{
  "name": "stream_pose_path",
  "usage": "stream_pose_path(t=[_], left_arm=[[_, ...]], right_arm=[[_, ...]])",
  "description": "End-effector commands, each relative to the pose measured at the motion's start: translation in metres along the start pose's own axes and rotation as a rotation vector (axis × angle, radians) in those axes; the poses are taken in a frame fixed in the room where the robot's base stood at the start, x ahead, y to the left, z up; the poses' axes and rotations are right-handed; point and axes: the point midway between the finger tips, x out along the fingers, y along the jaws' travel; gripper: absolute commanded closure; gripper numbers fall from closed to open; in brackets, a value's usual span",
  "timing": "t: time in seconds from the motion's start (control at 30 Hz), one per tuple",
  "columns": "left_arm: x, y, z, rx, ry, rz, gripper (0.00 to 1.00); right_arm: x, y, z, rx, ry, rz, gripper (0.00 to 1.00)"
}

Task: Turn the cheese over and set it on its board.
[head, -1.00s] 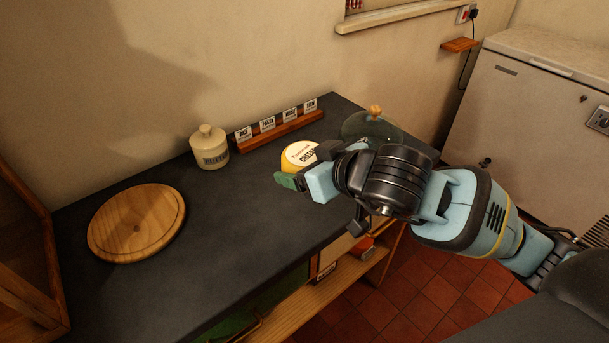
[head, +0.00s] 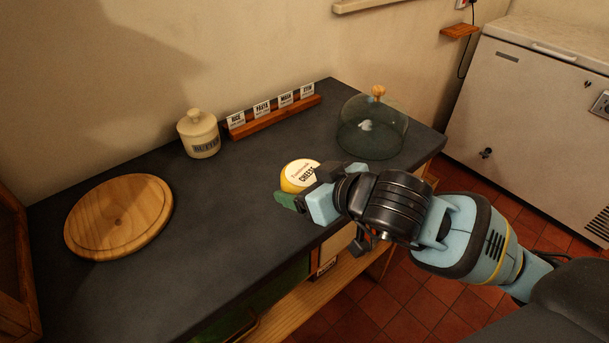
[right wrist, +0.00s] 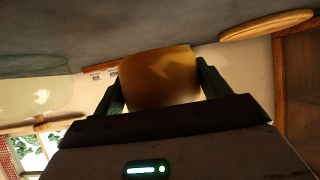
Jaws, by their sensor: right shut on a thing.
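The cheese (head: 300,175) is a yellow round with a white "CHEESE" label, held in my right gripper (head: 303,189). The label faces up toward the head camera, slightly tilted. The right wrist view shows the cheese's plain yellow-brown side (right wrist: 160,78) between both green fingers of the right gripper (right wrist: 160,88). It is over the counter's front part; its exact height is unclear. The round wooden board (head: 118,212) lies empty at the counter's left, apart from the gripper; its edge also shows in the right wrist view (right wrist: 265,25). My left gripper is not in view.
A glass dome with a wooden knob (head: 372,130) stands at the counter's right end. A lidded cream jar (head: 199,135) and a wooden rack of label cards (head: 275,118) stand along the wall. The dark counter (head: 225,215) is clear between board and cheese.

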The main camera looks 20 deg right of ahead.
Motion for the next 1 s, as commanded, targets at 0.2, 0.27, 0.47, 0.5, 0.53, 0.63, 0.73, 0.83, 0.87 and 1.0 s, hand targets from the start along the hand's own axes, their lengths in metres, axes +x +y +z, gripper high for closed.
stream_pose_path(t=[0.2, 0.27, 0.47, 0.5, 0.53, 0.63, 0.73, 0.83, 0.87, 1.0], left_arm=[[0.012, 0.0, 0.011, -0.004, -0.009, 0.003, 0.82], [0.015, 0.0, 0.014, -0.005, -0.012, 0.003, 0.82], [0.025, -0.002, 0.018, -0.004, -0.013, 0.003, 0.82], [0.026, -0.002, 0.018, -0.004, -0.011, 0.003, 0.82], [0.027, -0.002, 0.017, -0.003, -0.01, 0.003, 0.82], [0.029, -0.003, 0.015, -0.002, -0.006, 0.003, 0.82], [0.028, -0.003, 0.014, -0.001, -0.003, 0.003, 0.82], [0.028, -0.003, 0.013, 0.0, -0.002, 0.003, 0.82], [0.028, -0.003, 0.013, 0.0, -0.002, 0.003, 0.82], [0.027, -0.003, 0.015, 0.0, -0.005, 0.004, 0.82]], right_arm=[[0.013, 0.0, 0.022, -0.001, 0.001, -0.001, 0.42], [0.015, 0.0, 0.028, -0.001, 0.001, -0.001, 0.42], [0.022, 0.0, 0.039, -0.001, 0.002, -0.001, 0.42], [0.023, 0.0, 0.04, -0.001, 0.003, 0.0, 0.42], [0.023, 0.0, 0.041, -0.001, 0.003, 0.0, 0.42], [0.024, 0.0, 0.043, -0.001, 0.004, 0.0, 0.42], [0.024, 0.0, 0.043, -0.001, 0.004, 0.0, 0.42], [0.024, 0.0, 0.043, -0.001, 0.005, 0.0, 0.42], [0.024, 0.0, 0.043, -0.001, 0.005, 0.0, 0.42], [0.024, 0.0, 0.043, -0.001, 0.005, 0.0, 0.42]])
